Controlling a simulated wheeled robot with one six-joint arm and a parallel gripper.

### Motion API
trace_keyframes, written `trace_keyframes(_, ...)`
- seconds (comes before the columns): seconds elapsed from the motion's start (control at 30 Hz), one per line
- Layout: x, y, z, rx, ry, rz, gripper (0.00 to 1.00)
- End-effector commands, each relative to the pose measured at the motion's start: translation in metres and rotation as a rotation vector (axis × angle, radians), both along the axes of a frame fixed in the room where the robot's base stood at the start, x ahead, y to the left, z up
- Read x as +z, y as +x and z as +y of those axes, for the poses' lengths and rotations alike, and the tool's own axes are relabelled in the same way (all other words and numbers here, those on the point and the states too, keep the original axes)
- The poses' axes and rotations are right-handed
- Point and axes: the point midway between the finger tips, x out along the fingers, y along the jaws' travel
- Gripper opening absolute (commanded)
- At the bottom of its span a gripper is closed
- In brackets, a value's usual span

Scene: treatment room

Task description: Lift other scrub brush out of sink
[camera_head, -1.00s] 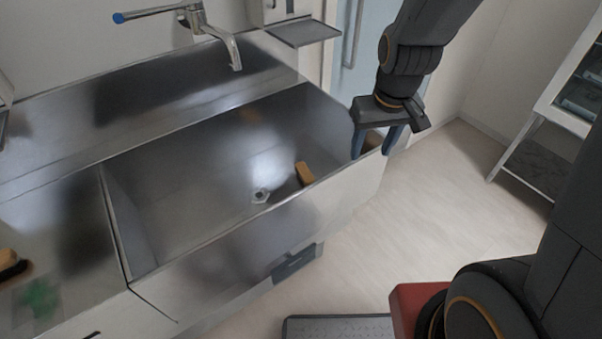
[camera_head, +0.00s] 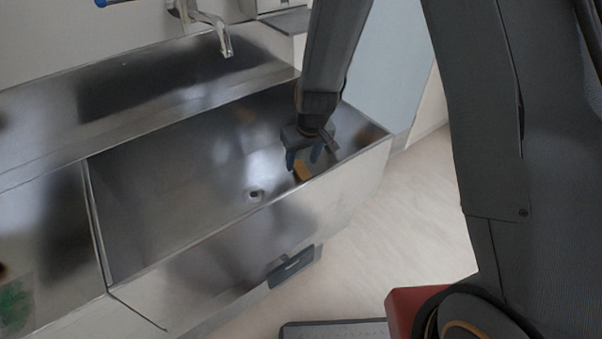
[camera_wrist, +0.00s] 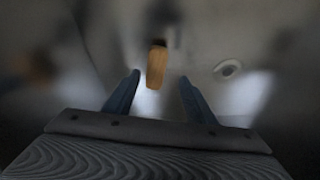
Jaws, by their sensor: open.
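The scrub brush (camera_head: 302,172), with a tan wooden back, lies in the right part of the steel sink (camera_head: 165,215), near its front wall. In the wrist view the brush (camera_wrist: 157,66) shows ahead of the fingertips, in line with the gap between them. My gripper (camera_head: 303,163) is over the right end of the sink, pointing down. Its two blue fingers are apart in the wrist view (camera_wrist: 160,80), with nothing held between them. In the head view the gripper hides part of the brush.
The drain (camera_head: 255,195) is in the sink floor left of the brush. The sink's front rim (camera_head: 215,230) and right end wall are close to my gripper. A faucet (camera_head: 222,38) stands behind the sink. A green patch (camera_head: 14,306) is on the left counter.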

Motion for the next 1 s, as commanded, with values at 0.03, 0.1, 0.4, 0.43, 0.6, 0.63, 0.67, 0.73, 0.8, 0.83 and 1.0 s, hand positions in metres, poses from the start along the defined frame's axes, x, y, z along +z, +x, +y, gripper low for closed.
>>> trace_keyframes(0.03,-0.004,0.001,0.0,-0.001,0.0,0.001,0.5)
trace_keyframes(0.1,-0.01,0.004,-0.001,-0.001,0.0,0.001,0.5)
trace_keyframes(0.4,-0.047,0.018,-0.001,-0.001,0.0,0.001,0.5)
trace_keyframes(0.43,-0.049,0.019,-0.001,0.0,0.0,0.001,0.5)
trace_keyframes(0.6,-0.052,0.02,0.0,-0.001,0.0,-0.001,0.5)
trace_keyframes(0.63,-0.052,0.02,0.0,-0.001,0.0,-0.001,0.5)
trace_keyframes(0.67,-0.052,0.02,0.0,-0.001,0.0,-0.001,0.5)
trace_keyframes(0.73,-0.051,0.02,0.0,-0.001,0.0,-0.001,0.48)
trace_keyframes(0.8,-0.051,0.02,0.0,-0.001,0.0,-0.001,0.37)
trace_keyframes(0.83,-0.051,0.02,0.0,-0.001,0.0,-0.001,0.32)
trace_keyframes(1.0,-0.051,0.02,0.0,-0.001,0.0,-0.001,0.06)
